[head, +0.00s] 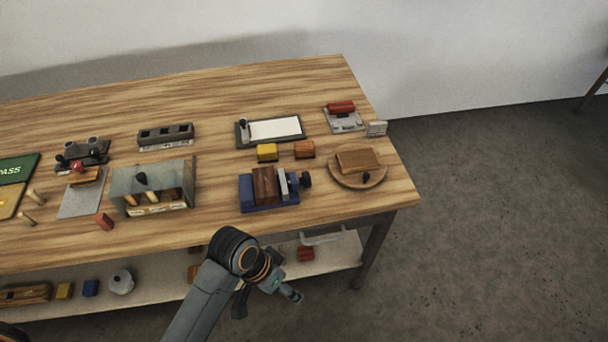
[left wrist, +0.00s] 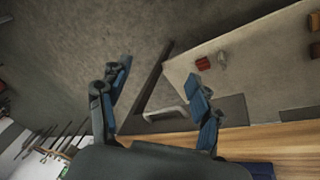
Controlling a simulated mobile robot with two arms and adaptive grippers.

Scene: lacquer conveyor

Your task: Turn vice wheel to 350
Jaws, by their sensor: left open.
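The vice (head: 268,192) stands near the front edge of the workbench, with a blue base and a brown wooden block at its jaws. Its dark wheel (head: 306,179) sticks out at the right end. A sliver of blue at the bottom of the left wrist view looks like the vice base (left wrist: 262,171); the wheel is not seen there. My left gripper (head: 277,290) is in front of the bench edge, below and apart from the vice. It is open and empty, its fingers spread in the left wrist view (left wrist: 162,76). No scale number on the vice can be read. My right gripper is not seen.
A round wooden board (head: 345,180) with a block lies right of the vice. Yellow (head: 267,152) and brown (head: 304,149) blocks sit behind it. A glass-covered box (head: 153,187) stands to the left. The lower shelf (head: 340,254) holds a red block (head: 305,254). Floor at right is clear.

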